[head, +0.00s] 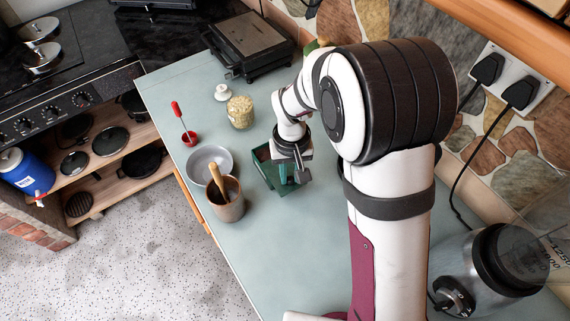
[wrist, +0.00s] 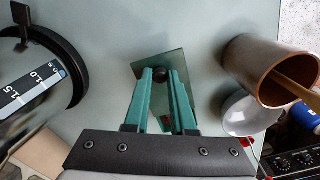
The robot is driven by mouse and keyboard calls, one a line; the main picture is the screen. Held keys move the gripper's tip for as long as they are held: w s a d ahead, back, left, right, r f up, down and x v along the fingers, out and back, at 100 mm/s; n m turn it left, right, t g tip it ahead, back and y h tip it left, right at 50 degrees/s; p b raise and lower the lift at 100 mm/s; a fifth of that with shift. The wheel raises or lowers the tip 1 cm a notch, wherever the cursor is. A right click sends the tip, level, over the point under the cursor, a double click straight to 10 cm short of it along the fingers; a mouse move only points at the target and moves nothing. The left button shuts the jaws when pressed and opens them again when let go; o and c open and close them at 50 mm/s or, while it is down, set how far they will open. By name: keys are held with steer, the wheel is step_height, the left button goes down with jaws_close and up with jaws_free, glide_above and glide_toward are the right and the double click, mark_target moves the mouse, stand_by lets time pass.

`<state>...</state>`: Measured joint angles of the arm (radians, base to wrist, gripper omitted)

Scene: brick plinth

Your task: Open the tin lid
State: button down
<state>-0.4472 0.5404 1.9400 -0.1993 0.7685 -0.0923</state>
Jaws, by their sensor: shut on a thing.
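The green tin (head: 264,172) stands on the counter near its middle, partly hidden by my gripper (head: 298,172). In the wrist view its dark green lid (wrist: 142,67) shows beyond the fingertips, with a round black knob (wrist: 160,75) on it. My gripper's two teal fingers (wrist: 162,78) are shut on that knob, one on each side. The fingers and wrist hide part of the lid and tin. I cannot tell clearly how far the lid is tilted.
A brown pot (head: 226,203) with a wooden utensil and a grey bowl (head: 208,160) stand left of the tin. A jar (head: 240,112) stands behind. The front counter (head: 275,240) is clear.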

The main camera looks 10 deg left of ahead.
mark_target(290, 178)
steer(key=c, duration=0.7)
jaws_free()
steer(key=shift+c, duration=0.2)
steer(key=shift+r, duration=0.1)
step_height(290, 178, up, 16)
steer(key=shift+f, duration=0.2)
steer(key=s+d+m+y, duration=0.1)
steer(key=s+d+m, duration=0.3)
steer(key=s, duration=0.6)
steer(key=s+d+f+m, duration=0.1)
steer(key=s+d+m, duration=0.4)
steer(key=s+d, duration=0.4)
steer(key=shift+s+f+m+y, duration=0.2)
steer(key=shift+s+m+y, duration=0.15)
steer(key=shift+s, duration=0.7)
